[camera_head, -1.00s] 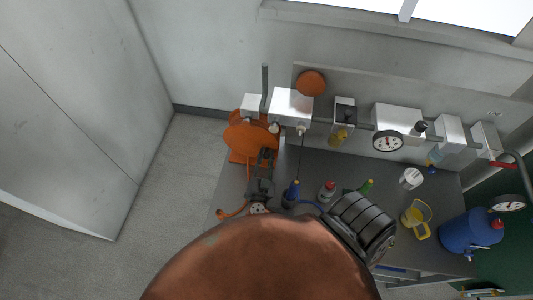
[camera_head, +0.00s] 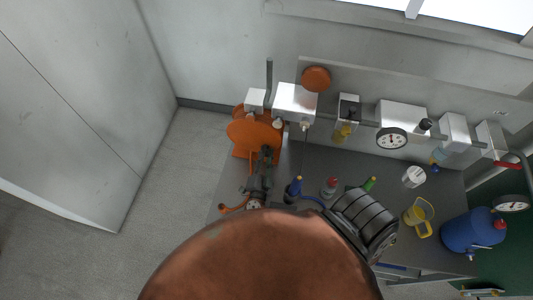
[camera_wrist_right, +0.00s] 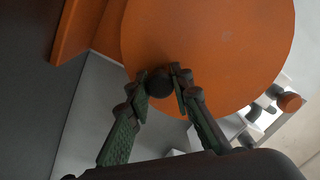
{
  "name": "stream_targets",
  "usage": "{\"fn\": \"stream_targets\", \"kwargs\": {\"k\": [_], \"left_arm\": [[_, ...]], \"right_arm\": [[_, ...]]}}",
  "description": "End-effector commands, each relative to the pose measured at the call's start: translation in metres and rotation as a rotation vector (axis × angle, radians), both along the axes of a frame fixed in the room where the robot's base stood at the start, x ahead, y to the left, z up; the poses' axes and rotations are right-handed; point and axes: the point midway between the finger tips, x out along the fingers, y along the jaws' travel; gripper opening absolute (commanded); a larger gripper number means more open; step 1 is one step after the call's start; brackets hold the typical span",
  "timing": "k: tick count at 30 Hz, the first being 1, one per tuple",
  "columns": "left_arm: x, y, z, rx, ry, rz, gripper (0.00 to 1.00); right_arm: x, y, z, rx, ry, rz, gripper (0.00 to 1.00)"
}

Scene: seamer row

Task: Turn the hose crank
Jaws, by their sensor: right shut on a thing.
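An orange hose reel (camera_head: 244,130) stands at the left end of the grey bench, and its round orange disc (camera_wrist_right: 215,45) fills much of the right wrist view. A dark round crank knob (camera_wrist_right: 160,83) stands out in front of the disc near its lower edge. My right gripper (camera_wrist_right: 159,85) has its fingertips on both sides of the knob and is shut on it. In the head view my right gripper (camera_head: 267,152) is in front of the reel, and the knob is hard to make out there. My left gripper is not in view.
Small bottles, including a blue one (camera_head: 294,188) and a red-capped one (camera_head: 329,188), stand just right of the gripper. White boxes and a gauge (camera_head: 391,139) line the back. Floor at left is clear.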

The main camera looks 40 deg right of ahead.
Motion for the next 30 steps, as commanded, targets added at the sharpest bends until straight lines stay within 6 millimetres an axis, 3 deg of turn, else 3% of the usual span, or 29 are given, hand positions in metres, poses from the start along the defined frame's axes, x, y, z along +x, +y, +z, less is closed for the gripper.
{"fn": "stream_targets", "kwargs": {"k": [4, 5, 12, 23, 30], "left_arm": [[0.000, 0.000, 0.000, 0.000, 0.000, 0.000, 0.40], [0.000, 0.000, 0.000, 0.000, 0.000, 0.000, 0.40], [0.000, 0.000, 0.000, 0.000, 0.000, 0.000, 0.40], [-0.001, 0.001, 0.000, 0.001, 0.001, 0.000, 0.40], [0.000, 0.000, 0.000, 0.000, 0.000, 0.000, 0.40]], "right_arm": [[0.000, 0.000, 0.000, 0.000, 0.002, 0.000, 0.00], [0.000, 0.000, 0.000, 0.000, 0.002, 0.000, 0.22], [0.000, 0.000, 0.000, 0.000, 0.002, 0.000, 0.38], [-0.005, 0.005, -0.001, 0.001, 0.003, 0.000, 0.38], [-0.033, 0.037, -0.003, 0.004, 0.005, -0.001, 0.38]]}}
